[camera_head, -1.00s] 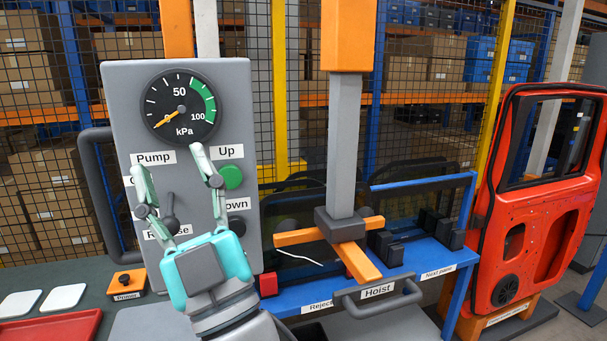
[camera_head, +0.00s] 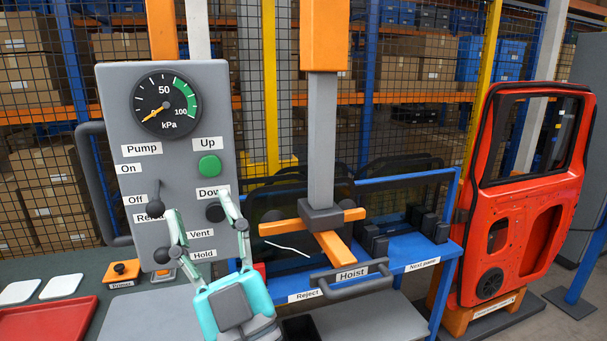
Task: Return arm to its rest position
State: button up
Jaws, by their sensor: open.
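My gripper (camera_head: 208,240) is at the lower left of the head view, in front of the lower part of the grey control panel (camera_head: 112,85). Its two fingers are spread apart, with nothing between them. The panel carries a kPa gauge (camera_head: 165,105) with its needle at the low end, a green Up button (camera_head: 209,166), a dark Down button (camera_head: 216,212) and a black lever (camera_head: 156,207) by the Off label. One finger overlaps the Down area in the picture; I cannot tell whether it touches. The lower panel is partly hidden by my gripper.
A hoist (camera_head: 322,140) with orange cross arms hangs right of the panel, above a grey handle. A blue rack (camera_head: 400,256) stands behind it. A red door (camera_head: 525,200) stands at the right. A red tray (camera_head: 50,320) and an orange Primer box (camera_head: 122,272) are at lower left.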

jog(key=s+d+f+m+h, duration=0.15)
jog(key=d+f, duration=0.25)
jog(key=f, duration=0.4)
jog(key=d+f+m+h, duration=0.25)
jog(key=d+f, duration=0.25)
jog(key=f, duration=0.4)
jog(key=d+f+m+h, duration=0.1)
jog(key=d+f+h, duration=0.25)
jog(key=f, duration=0.45)
jog(key=s+d+f+m+g+h, duration=0.35)
jog(key=s+d+f, duration=0.7)
jog(key=f, duration=0.35)
jog(key=s+d+f+m+g+h, duration=0.1)
jog(key=s+d+f+h, duration=0.1)
jog(key=s, duration=0.8)
jog(key=s+d+f+m+g+h, duration=0.1)
jog(key=s+d+f, duration=0.3)
jog(key=s, duration=0.7)
jog(key=shift+s+d+f+m+g+h, duration=0.2)
jog(key=shift+d+m+g+h, duration=0.2)
jog(key=shift+g+h, duration=0.35)
